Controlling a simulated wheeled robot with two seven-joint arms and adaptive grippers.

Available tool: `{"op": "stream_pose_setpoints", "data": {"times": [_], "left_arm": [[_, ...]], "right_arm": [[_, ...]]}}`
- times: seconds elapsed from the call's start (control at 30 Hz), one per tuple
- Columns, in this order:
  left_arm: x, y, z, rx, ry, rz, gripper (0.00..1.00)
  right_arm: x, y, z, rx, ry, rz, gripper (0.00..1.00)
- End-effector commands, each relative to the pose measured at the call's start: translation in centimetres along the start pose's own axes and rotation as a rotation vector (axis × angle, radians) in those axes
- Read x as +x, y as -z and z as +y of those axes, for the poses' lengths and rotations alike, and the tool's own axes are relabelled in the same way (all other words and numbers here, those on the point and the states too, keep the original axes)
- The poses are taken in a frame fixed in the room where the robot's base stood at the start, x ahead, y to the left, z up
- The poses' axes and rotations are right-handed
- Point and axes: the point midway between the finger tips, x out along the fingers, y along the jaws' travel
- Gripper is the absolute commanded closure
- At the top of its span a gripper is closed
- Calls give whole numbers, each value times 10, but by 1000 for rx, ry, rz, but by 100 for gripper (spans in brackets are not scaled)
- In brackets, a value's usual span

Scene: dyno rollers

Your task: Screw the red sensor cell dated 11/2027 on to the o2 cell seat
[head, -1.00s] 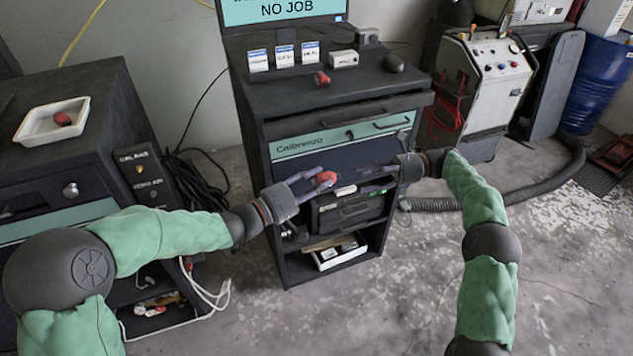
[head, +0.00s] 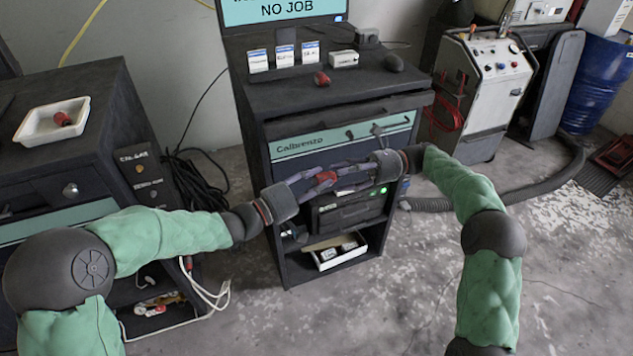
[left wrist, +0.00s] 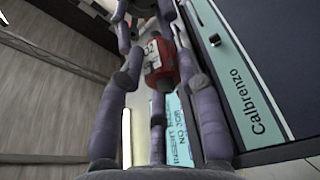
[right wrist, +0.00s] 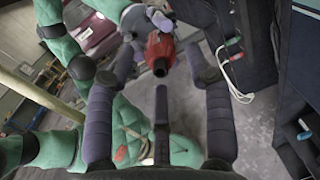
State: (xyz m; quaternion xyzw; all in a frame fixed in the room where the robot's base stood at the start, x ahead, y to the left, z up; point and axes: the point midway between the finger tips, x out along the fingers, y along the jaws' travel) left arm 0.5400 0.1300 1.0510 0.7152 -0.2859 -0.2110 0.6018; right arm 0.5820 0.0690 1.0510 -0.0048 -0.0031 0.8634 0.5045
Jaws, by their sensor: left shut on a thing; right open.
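A red sensor cell (head: 326,179) with a white label is held in my left gripper (head: 312,182), in front of the teal-fronted cart. In the left wrist view the label on the cell (left wrist: 155,55) shows "O2"; no date can be read. My right gripper (head: 350,173) is open and faces the cell from the right. In the right wrist view the cell's dark end (right wrist: 160,66) points toward its spread fingers; I cannot tell whether they touch it. I cannot pick out the o2 cell seat; the arms partly hide the black unit (head: 345,215) on the cart's shelf.
Another red cell (head: 321,78) stands on the cart top (head: 290,97), near several small white boxes (head: 285,54). A white tray (head: 25,130) on the left cabinet holds a red cell (head: 63,118). A low shelf holds a white open box (head: 340,258).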

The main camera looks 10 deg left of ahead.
Motion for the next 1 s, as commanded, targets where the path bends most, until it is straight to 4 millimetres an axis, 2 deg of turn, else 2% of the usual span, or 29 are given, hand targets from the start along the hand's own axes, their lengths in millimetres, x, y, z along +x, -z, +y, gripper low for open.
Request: {"op": "stream_pose_setpoints", "data": {"times": [0.1, 0.3, 1.0], "left_arm": [[0, 0, 0, 0, 0, 0, 99], [0, 0, 0, 0, 0, 0, 99], [0, 0, 0, 0, 0, 0, 99]], "right_arm": [[11, 0, 0, 0, 0, 0, 47], [20, 0, 0, -1, 1, 1, 47], [21, 0, 0, -2, 1, 1, 47]]}}
